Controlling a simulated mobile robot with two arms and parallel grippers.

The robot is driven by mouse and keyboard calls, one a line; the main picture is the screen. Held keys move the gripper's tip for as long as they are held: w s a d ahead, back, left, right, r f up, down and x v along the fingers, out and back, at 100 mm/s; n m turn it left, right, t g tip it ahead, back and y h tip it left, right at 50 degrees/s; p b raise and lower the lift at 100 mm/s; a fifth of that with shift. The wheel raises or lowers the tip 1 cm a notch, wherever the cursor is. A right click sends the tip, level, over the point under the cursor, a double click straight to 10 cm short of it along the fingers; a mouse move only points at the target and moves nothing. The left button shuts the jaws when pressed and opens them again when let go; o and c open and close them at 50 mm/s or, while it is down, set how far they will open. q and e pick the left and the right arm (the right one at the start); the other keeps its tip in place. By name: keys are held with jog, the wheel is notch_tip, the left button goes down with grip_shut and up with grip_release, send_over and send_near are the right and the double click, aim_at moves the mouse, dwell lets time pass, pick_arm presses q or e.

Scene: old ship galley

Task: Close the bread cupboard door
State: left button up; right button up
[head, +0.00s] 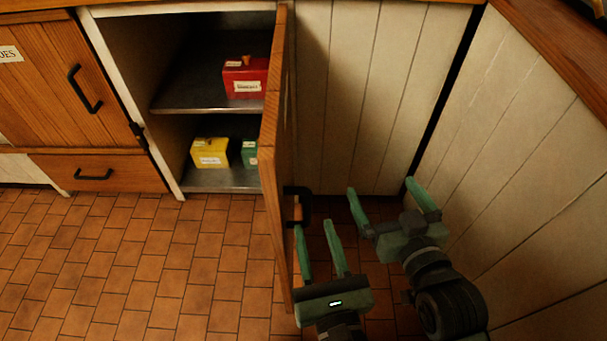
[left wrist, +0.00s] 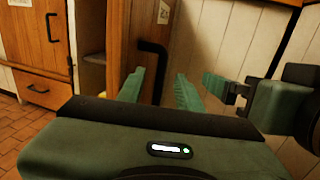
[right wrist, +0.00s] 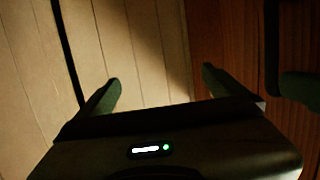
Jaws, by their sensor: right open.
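The bread cupboard door (head: 272,150) stands wide open, swung out toward me and seen nearly edge-on in the head view. Its black handle (head: 298,204) is on the right-hand face, low down; it also shows in the left wrist view (left wrist: 153,62). My left gripper (head: 318,224) is open just right of the door, its fingers pointing at the handle area; I cannot tell whether they touch it. My right gripper (head: 380,188) is open and empty, further right, in front of the white plank panel. The right wrist view shows its fingers (right wrist: 160,88) apart.
Inside the open cupboard, a red box (head: 243,80) sits on the upper shelf (head: 185,98), and a yellow box (head: 209,153) and a green box (head: 249,153) below. A closed wooden cupboard (head: 45,85) is at left. A plank wall (head: 530,190) bounds the right. Tiled floor (head: 130,255) at left is clear.

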aim_at(309, 204)
pick_arm(q)
jog(key=x, duration=0.8)
jog(key=shift+d+f+b, duration=0.2)
jog(key=shift+b, duration=0.1)
pick_arm(e)
jog(key=shift+w+a+r+t, duration=0.15)
jog(key=shift+w+r+t, duration=0.15)
jog(key=shift+r, duration=0.2)
jog(key=shift+w+a+r+t, duration=0.1)
jog(key=shift+w+r+t, duration=0.05)
jog(key=shift+r+t, duration=0.3)
pick_arm(q)
grip_shut()
